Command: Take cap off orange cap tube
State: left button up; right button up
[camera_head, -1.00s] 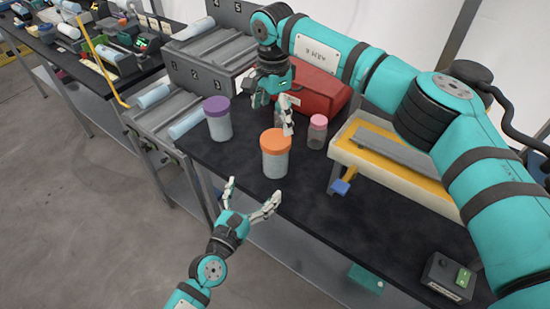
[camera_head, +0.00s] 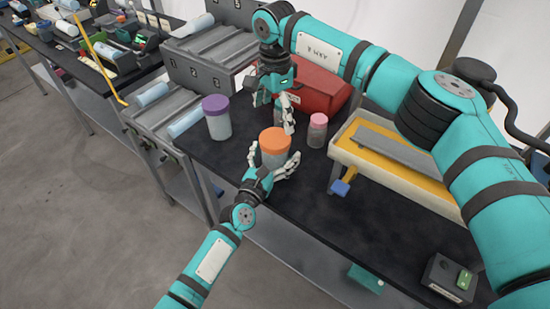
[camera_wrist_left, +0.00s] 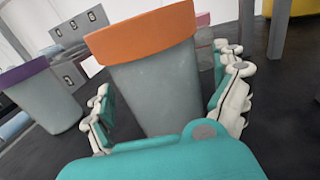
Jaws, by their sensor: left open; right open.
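The orange cap tube is a grey, tapered tube (camera_wrist_left: 160,90) standing upright on the black table, with its orange cap (camera_head: 275,139) on top. It also shows in the left wrist view, where the cap (camera_wrist_left: 142,34) is large. My left gripper (camera_head: 273,160) is open, with its fingers on either side of the tube's body, below the cap. Whether the fingers touch the tube I cannot tell. My right gripper (camera_head: 276,108) is open behind the tube, pointing down. It is partly hidden by its own wrist.
A purple-capped tube (camera_head: 217,118) stands to the left and a pink-capped jar (camera_head: 317,130) to the right. A red box (camera_head: 315,89) lies behind. A white tray with a yellow inside (camera_head: 350,153) stands at the right. Grey numbered racks (camera_head: 200,85) are at the left.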

aim_at(275, 138)
pick_arm(q)
jog(key=c, duration=1.8)
pick_arm(e)
jog(key=shift+o, duration=0.3)
jog(key=m, duration=0.2)
jog(key=s+m, duration=0.1)
jog(key=m, duration=0.1)
jog(key=shift+d+t, duration=0.15)
jog(key=shift+t, duration=0.15)
jog(key=m, duration=0.3)
jog(key=s+m+t, duration=0.1)
jog(key=m, duration=0.1)
jog(key=shift+d+r+y, duration=0.25)
jog(key=shift+r+y, duration=0.05)
jog(key=shift+y, duration=0.1)
notch_tip(275, 138, up, 3)
jog(key=s+d+m+t+y, duration=0.1)
jog(key=s+m+t, duration=0.15)
jog(key=m, duration=0.75)
jog(key=x, duration=1.2)
jog(key=shift+s+d, duration=0.1)
jog(key=shift+c, duration=0.3)
